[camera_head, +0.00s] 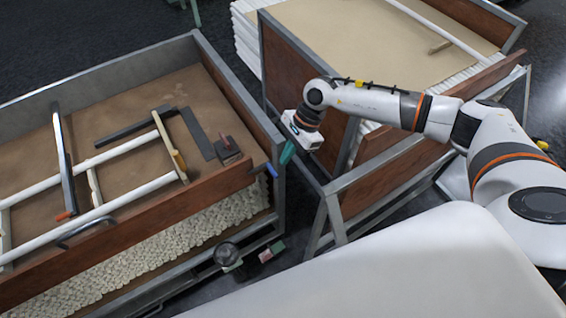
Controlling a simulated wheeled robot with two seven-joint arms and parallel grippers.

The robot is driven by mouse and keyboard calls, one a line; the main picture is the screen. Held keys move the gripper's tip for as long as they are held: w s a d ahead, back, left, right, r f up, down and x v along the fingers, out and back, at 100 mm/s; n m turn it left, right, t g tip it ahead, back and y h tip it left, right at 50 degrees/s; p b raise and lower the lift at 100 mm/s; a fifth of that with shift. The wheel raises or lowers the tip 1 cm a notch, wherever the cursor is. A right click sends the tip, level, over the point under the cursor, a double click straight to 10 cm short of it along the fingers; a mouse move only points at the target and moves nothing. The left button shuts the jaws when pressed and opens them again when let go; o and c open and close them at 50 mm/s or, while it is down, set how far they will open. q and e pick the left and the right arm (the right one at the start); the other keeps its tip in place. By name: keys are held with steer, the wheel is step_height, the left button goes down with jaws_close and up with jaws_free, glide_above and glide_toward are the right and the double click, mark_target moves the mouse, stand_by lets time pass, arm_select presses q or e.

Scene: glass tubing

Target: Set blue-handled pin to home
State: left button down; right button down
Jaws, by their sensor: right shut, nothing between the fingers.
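A small blue handle (271,170), which looks like that of the blue-handled pin, shows at the front right corner of the left wooden-sided cart (225,186). Its shaft is not visible, and I cannot tell how deep it sits. My right gripper (286,155) comes in from the right and points down beside this corner. Its teal fingers are shut and empty, a little above and right of the blue handle in the picture. I cannot tell whether they touch the cart. My left gripper is not in view.
White tubes (105,208) and dark metal bars lie in the left cart, with a dark block (227,150) near its corner. A second cart (300,75) stands at back right, with a narrow gap between. My white body fills the lower right.

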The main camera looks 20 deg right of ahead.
steer(key=b+v, duration=0.1)
steer(key=v, duration=0.7)
steer(key=shift+d, duration=0.15)
